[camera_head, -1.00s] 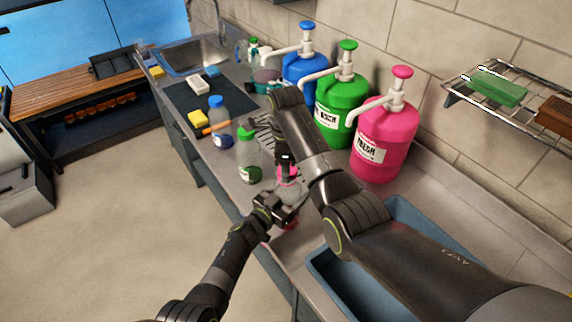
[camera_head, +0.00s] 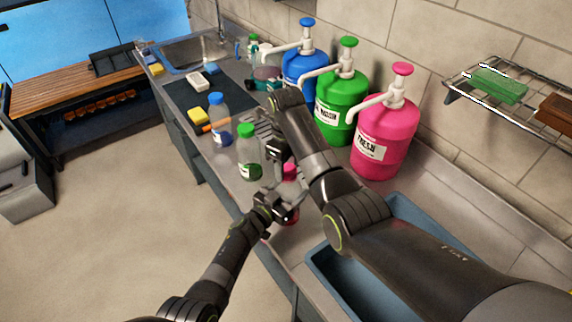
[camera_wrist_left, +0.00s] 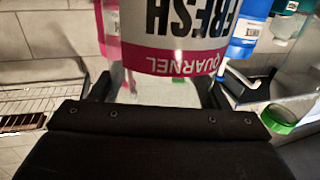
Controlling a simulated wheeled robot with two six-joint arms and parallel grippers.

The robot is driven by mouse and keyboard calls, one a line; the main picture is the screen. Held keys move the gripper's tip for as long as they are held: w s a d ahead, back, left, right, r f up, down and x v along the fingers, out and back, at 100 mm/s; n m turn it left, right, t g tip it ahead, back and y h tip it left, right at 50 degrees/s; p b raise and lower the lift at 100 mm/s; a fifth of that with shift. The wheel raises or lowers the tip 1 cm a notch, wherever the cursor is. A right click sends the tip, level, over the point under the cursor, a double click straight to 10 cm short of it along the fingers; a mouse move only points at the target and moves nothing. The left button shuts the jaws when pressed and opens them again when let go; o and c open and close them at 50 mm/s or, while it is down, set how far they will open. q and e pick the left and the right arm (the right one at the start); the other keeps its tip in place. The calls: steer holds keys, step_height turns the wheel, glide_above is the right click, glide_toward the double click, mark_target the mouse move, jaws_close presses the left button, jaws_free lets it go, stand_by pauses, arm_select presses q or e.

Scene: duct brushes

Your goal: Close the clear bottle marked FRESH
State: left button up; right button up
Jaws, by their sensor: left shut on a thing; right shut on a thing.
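The clear bottle marked FRESH (camera_head: 290,211) holds pink liquid and is at the counter's front edge, partly hidden by my grippers. My left gripper (camera_head: 277,204) is shut around it from the front left. In the left wrist view its FRESH label (camera_wrist_left: 185,28), with a pink band, appears upside down between the fingers. A pink cap (camera_head: 290,171) is at the bottle's top. My right gripper (camera_head: 284,165) points down there and is shut on the cap, partly hidden by its own arm. Whether the cap is seated on the neck cannot be told.
A green-capped bottle (camera_head: 248,155) and a blue-capped bottle (camera_head: 218,120) stand to the left. Pink (camera_head: 383,135), green (camera_head: 340,108) and blue (camera_head: 303,72) pump containers stand behind. A blue bin (camera_head: 345,282) is at front right. A wire rack (camera_head: 455,92) is on the wall.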

steer(key=m, duration=0.3)
steer(key=shift+w+m, duration=0.1)
steer(key=shift+m, duration=0.3)
steer(key=o, duration=1)
steer(key=shift+r, duration=0.1)
steer(key=shift+r, duration=2.15)
steer(key=shift+c, duration=0.4)
